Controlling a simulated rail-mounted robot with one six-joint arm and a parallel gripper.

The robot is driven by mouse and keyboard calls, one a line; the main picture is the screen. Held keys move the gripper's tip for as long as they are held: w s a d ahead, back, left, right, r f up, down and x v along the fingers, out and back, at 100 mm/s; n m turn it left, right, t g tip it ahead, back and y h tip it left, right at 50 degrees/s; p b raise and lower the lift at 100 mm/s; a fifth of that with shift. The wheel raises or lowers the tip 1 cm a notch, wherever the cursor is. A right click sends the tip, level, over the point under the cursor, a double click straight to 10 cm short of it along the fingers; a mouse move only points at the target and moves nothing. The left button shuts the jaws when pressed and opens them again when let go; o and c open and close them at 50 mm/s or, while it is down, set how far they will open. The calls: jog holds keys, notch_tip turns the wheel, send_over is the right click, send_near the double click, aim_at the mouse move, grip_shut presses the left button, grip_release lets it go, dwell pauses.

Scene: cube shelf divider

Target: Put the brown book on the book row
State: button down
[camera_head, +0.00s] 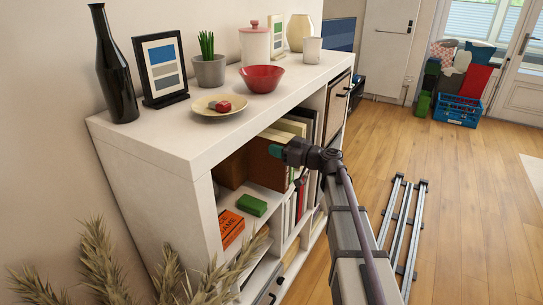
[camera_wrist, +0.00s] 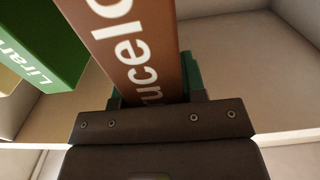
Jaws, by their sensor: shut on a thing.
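My gripper (camera_head: 277,150) reaches into the top compartment of the white shelf from its open front. Its teal fingers are shut on the brown book (camera_head: 267,166). In the wrist view the brown book (camera_wrist: 134,45) stands between the fingers, its spine with white letters facing the camera. The book row (camera_head: 295,127) has cream and dark books on the far side of the held book. In the wrist view a green book (camera_wrist: 40,45) of the row is left of the brown book, with a narrow gap at its lower part.
The white shelf (camera_head: 140,140) carries a black bottle (camera_head: 113,75), frame, plant, plate and red bowl (camera_head: 262,78) on top. Free room shows right of the held book in the wrist view. Below are a green box (camera_head: 252,205) and an orange box (camera_head: 230,227).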

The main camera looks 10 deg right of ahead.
jog(key=f+b, duration=0.1)
jog(key=w+a+f+b, duration=0.1)
jog(key=a+f+b, duration=0.1)
jog(key=shift+w+f+b, duration=0.4)
jog(key=c, duration=0.7)
grip_release()
jog(key=v, duration=1.2)
jog(key=s+a+f+m+g+h, duration=0.45)
jog(key=s+a+f+g, duration=0.35)
jog(key=s+a+f, duration=0.45)
jog(key=s+d+f+m+g+h, duration=0.1)
jog(key=s+h, duration=0.2)
jog(key=s+d+f+m+g+h, duration=0.1)
jog(key=s+f+m+h, duration=0.1)
jog(key=s+h, duration=0.1)
jog(key=s+d+f+m+g+h, duration=0.1)
jog(key=s+m+g+h, duration=0.1)
jog(key=s, duration=0.3)
jog(key=shift+d+f+h, duration=0.2)
jog(key=shift+d+h, duration=0.1)
jog(key=shift+h, duration=0.15)
